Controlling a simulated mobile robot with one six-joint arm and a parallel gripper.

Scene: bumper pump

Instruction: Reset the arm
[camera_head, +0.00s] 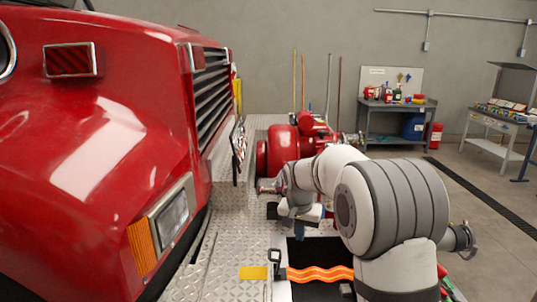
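My arm (392,205) is white and grey and rises from the lower right of the head view. It bends over and reaches forward and left above the front bumper. My gripper (300,228) seems to be at the low end of the arm, over the diamond-plate bumper (218,243). The fingers are small and partly hidden by the arm's own links, so I cannot tell whether they are open or shut. The red pump (283,148) sits on the bumper just beyond the arm.
The red truck front (95,130) with its headlight (172,218) fills the left. An orange striped hose (318,274) lies by a dark recess near my arm. A yellow plate (253,273) is on the bumper. A workbench (398,108) and a tool table (497,122) stand by the back wall.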

